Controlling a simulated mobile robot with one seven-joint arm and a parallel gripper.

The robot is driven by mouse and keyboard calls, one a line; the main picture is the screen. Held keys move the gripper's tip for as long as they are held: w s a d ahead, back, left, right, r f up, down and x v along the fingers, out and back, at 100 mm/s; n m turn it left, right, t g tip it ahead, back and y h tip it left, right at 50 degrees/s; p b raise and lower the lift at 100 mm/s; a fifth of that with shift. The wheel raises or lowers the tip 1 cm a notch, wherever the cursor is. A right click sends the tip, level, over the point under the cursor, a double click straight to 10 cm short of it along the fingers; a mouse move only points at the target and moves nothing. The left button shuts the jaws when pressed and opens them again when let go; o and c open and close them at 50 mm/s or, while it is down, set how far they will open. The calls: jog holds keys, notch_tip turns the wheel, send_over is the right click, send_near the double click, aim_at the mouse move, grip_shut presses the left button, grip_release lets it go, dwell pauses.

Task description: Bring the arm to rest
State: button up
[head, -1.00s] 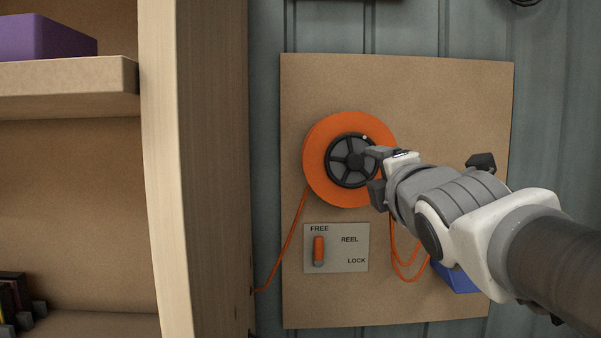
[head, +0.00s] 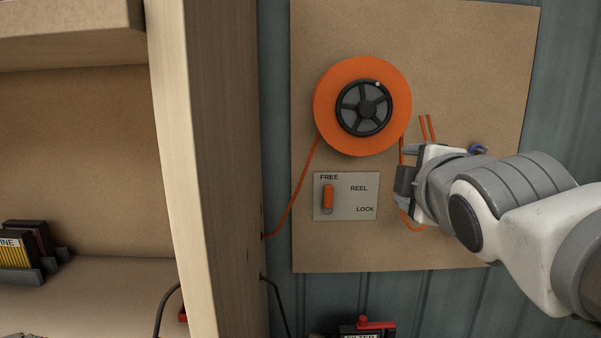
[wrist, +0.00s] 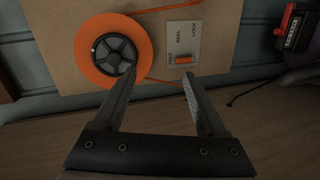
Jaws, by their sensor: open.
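My gripper (head: 408,165) is open and empty, to the lower right of the orange reel (head: 343,73) and right of the switch plate (head: 350,209) in the head view. The reel has a black spoked hub (head: 364,107) and hangs on a brown board (head: 470,50). An orange lever (head: 328,197) on the plate stands under the word FREE. In the wrist view, my open fingers (wrist: 160,80) have nothing between them, and the reel (wrist: 144,32) shows ahead of them. Parts of the orange cord are hidden behind my gripper.
Orange cord (head: 296,200) runs from the reel to the wooden upright (head: 215,170) on the left. Shelves (head: 70,30) stand left of that upright. A black device with a red handle (head: 372,325) is at the bottom.

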jog(key=s+a+f+m+g, duration=0.1)
jog(key=s+f+m+g, duration=0.4)
jog(key=s+f+m, duration=0.45)
jog(key=s+f+m+g, duration=0.4)
jog(key=s+f+m, duration=0.15)
jog(key=f, duration=0.65)
notch_tip(320, 180, up, 18)
jog(key=y+p, duration=0.1)
jog(key=p, duration=1.7)
jog(key=shift+a+m+g, duration=0.25)
jog(key=shift+m+g, duration=0.15)
jog(key=shift+s, duration=0.1)
